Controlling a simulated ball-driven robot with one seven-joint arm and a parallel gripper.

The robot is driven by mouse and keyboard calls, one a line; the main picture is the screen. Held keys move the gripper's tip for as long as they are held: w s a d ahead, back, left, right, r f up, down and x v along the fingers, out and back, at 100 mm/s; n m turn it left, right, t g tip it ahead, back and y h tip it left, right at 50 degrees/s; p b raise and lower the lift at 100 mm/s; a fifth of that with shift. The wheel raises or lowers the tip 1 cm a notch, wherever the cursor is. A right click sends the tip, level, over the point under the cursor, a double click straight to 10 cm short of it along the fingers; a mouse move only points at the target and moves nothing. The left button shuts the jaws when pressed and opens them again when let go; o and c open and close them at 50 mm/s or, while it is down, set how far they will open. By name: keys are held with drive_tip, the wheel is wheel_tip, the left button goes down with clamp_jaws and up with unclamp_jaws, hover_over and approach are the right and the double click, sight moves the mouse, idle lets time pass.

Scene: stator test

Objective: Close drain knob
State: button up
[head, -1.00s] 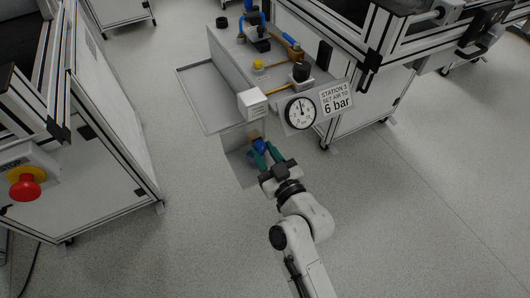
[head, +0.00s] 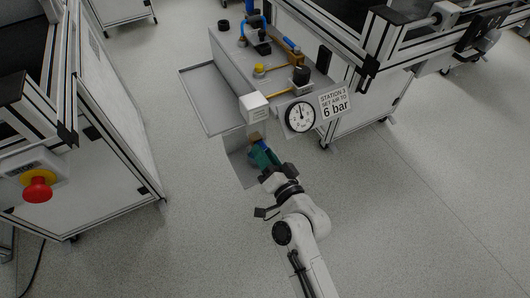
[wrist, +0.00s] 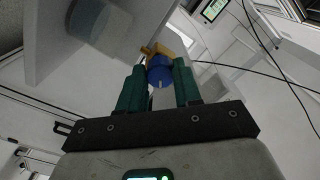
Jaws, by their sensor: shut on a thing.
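The drain knob (wrist: 160,74) is blue and round, with a pale line on its face, and sits in front of a brass fitting (wrist: 152,52) in the wrist view. My gripper (wrist: 160,82) has green fingers, one on each side of the knob, and is shut on it. In the head view, my gripper (head: 262,158) is at the lower front of the station, below the white box. There the fingers hide most of the knob, and the brass fitting (head: 254,136) shows just above them.
A pressure gauge (head: 300,117) and a "6 bar" sign (head: 336,103) are right of my gripper. A white box (head: 254,107) is above it, and an open grey panel (head: 205,98) is to the left. A red emergency button (head: 37,188) is at far left. The floor around my arm is clear.

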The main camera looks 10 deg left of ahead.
drive_tip(key=m+p, duration=0.1)
drive_tip(key=m, duration=0.5)
drive_tip(key=shift+p, duration=0.3)
drive_tip(key=shift+m, duration=0.4)
drive_tip(key=o, duration=1)
drive_tip(key=shift+o, duration=0.2)
drive_tip(key=b+v, duration=0.1)
drive_tip(key=v, duration=0.9)
drive_tip(key=shift+s+d, duration=0.25)
drive_tip(key=shift+s, duration=0.1)
